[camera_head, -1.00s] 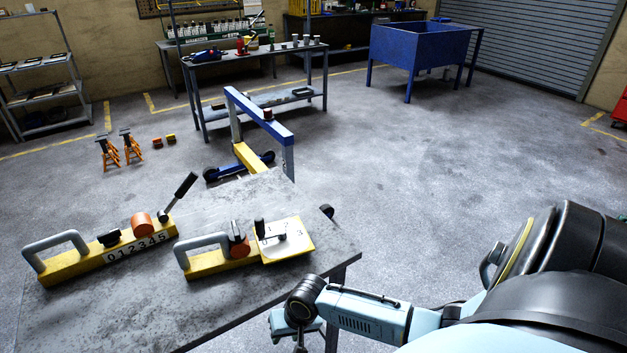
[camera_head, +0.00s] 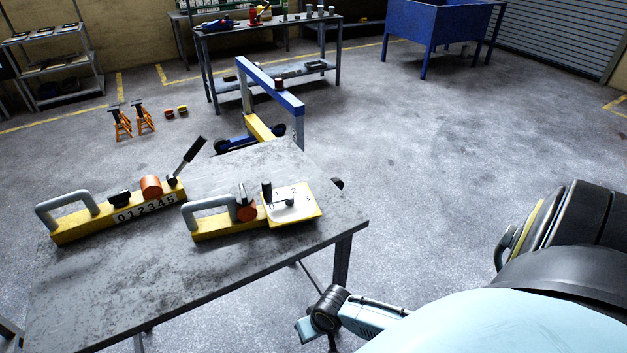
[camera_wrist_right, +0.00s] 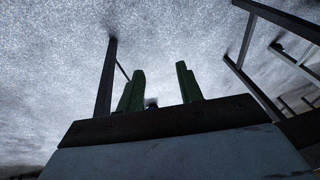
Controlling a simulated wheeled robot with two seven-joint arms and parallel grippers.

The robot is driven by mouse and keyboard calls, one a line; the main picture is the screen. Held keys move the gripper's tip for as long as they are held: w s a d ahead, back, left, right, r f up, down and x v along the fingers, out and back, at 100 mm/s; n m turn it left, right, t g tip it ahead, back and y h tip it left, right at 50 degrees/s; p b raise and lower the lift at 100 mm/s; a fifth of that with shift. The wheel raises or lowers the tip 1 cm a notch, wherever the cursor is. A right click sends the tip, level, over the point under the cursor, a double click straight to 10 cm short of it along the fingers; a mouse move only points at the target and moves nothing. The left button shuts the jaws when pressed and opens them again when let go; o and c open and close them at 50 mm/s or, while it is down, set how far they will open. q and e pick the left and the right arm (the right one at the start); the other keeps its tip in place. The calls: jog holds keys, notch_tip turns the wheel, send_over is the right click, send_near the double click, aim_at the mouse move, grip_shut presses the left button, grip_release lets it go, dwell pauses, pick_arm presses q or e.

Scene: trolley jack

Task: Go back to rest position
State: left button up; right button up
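My right arm (camera_head: 375,317) reaches in from the lower right in the head view, below and in front of the table's right corner. Its gripper cannot be made out there. In the right wrist view the right gripper (camera_wrist_right: 160,68) shows two green fingers set apart with nothing between them, over grey floor. My left gripper is not in view. On the metal table (camera_head: 130,290) stand a long yellow control block (camera_head: 70,228) with a grey handle, digits and a raised black lever, and a shorter yellow block (camera_head: 222,228) with a white numbered dial plate (camera_head: 300,212).
A blue and yellow hoist (camera_head: 270,85) stands behind the table. Orange jack stands (camera_head: 144,122) are on the floor at left. A workbench (camera_head: 270,37) and a blue tub (camera_head: 435,30) stand at the back. Table legs (camera_wrist_right: 106,75) rise near the right gripper. Floor at right is clear.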

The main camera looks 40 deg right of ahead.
dwell(0.3)
jog(key=s+a+f+n, duration=0.1)
jog(key=s+f+n, duration=0.1)
jog(key=s+f, duration=0.4)
jog(key=s+a+f+n+g+b, duration=0.1)
jog(key=s+f, duration=0.5)
jog(key=s, duration=0.6)
jog(key=s+f+n+h, duration=0.1)
jog(key=s+f+n, duration=0.1)
jog(key=s+f, duration=0.4)
jog(key=s, duration=0.4)
jog(key=shift+a+n+g, duration=0.4)
jog(key=shift+f, duration=0.1)
